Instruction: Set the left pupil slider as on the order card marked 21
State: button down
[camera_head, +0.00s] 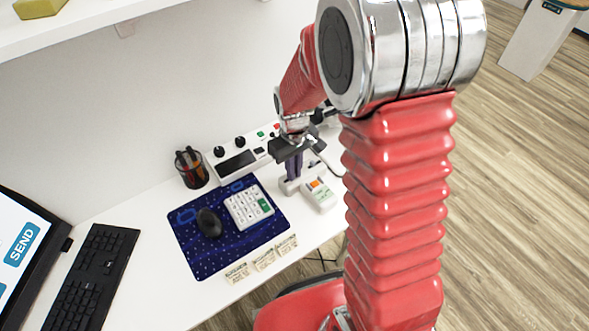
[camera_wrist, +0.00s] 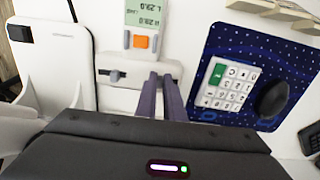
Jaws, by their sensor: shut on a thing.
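The white pupil slider bar (camera_wrist: 132,82) lies across the middle of the wrist view and also shows in the head view (camera_head: 284,188). My gripper (camera_wrist: 161,78) has both grey-purple fingers down at the bar's right part, shut on a slider knob that the fingertips hide. It appears to be the left pupil slider, as this view is upside down. The other dark knob (camera_wrist: 115,76) stands free to the left. A readout box (camera_wrist: 130,22) beside the bar has L and R lines, too small to read surely. The order cards (camera_head: 263,261) stand at the desk's front edge, their marks unreadable.
A blue mat (camera_head: 190,262) with a white keypad (camera_head: 243,212) and black mouse (camera_head: 208,222) lies beside the slider bar. A pen cup (camera_head: 190,167) and a white console (camera_head: 222,170) stand behind. A keyboard (camera_head: 92,275) and screen (camera_head: 20,245) are at left.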

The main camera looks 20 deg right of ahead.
jog(key=c, duration=1.8)
grip_release()
jog(key=shift+c, duration=0.2)
jog(key=shift+r, duration=0.15)
notch_tip(320, 180, up, 14)
jog(key=shift+f, duration=0.25)
jog(key=s+r+m+t, duration=0.2)
jog(key=s+r, duration=0.3)
jog(key=s, duration=0.4)
jog(key=s+r+m+t, duration=0.1)
jog(key=s+r+t, duration=0.2)
jog(key=s, duration=0.6)
jog(key=shift+s+r+m+t, duration=0.15)
jog(key=shift+r+m+t, duration=0.2)
jog(key=shift+r, duration=1)
